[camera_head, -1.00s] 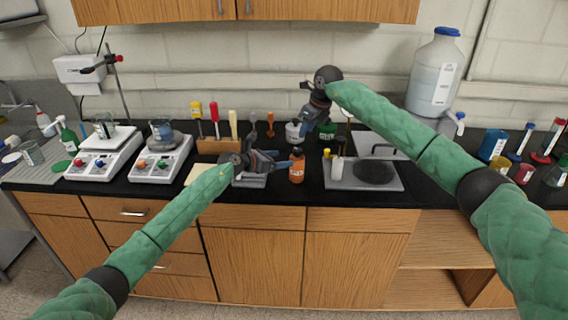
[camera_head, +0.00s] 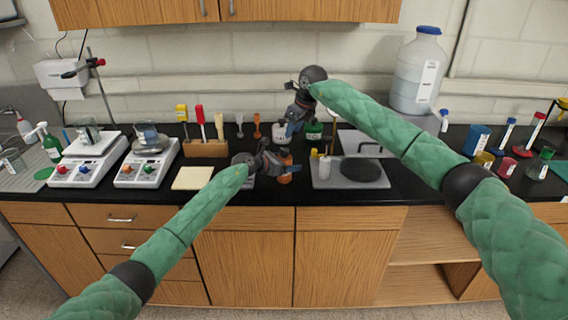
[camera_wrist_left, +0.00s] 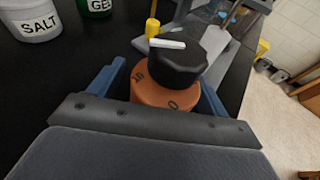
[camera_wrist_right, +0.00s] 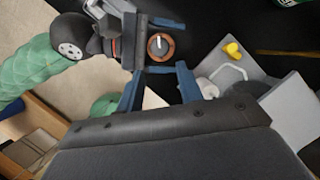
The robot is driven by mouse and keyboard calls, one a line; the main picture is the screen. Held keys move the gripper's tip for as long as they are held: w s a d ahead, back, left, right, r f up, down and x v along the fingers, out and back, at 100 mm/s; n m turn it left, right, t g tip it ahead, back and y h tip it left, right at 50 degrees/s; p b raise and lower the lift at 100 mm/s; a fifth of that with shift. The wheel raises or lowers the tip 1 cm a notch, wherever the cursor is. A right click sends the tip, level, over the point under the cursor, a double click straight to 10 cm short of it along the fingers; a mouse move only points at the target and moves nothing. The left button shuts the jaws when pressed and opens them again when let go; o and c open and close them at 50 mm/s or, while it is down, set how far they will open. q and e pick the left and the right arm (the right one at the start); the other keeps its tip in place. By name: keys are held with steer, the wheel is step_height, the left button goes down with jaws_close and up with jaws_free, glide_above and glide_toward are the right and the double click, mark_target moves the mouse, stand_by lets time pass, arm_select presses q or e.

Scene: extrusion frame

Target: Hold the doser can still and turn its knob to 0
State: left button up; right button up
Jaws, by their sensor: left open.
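The doser can (camera_wrist_left: 160,95) is orange with a black knob (camera_wrist_left: 178,60) on top. A white pointer line (camera_wrist_left: 167,44) lies across the knob's side away from the printed "10" and "0" on the can's rim. In the head view the can (camera_head: 286,178) stands upright on the counter, partly hidden by my left gripper (camera_head: 281,161). My left gripper's blue fingers lie on either side of the can, open around it. My right gripper (camera_wrist_right: 158,82) is open and empty above the can; the knob (camera_wrist_right: 159,46) shows between and beyond its fingertips.
A hotplate (camera_head: 337,172) with small bottles stands just right of the can. The salt tub (camera_wrist_left: 32,18) and a green-labelled jar (camera_wrist_left: 97,5) are close behind it. A tool block (camera_head: 205,149) and a pale pad (camera_head: 192,178) lie left; two scales (camera_head: 90,170) are further left.

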mark_target(284, 149)
arm_select(q)
steer(key=shift+c, duration=0.5)
steer(key=c, duration=1)
steer(key=shift+c, duration=0.2)
arm_select(e)
steer(key=shift+o, duration=0.5)
steer(key=shift+m+t, duration=0.4)
steer(key=shift+m, duration=0.4)
steer(key=x, duration=1)
steer(key=shift+s+a, duration=0.15)
steer(key=shift+a, duration=0.05)
steer(key=shift+r, duration=0.1)
steer(key=c, duration=0.7)
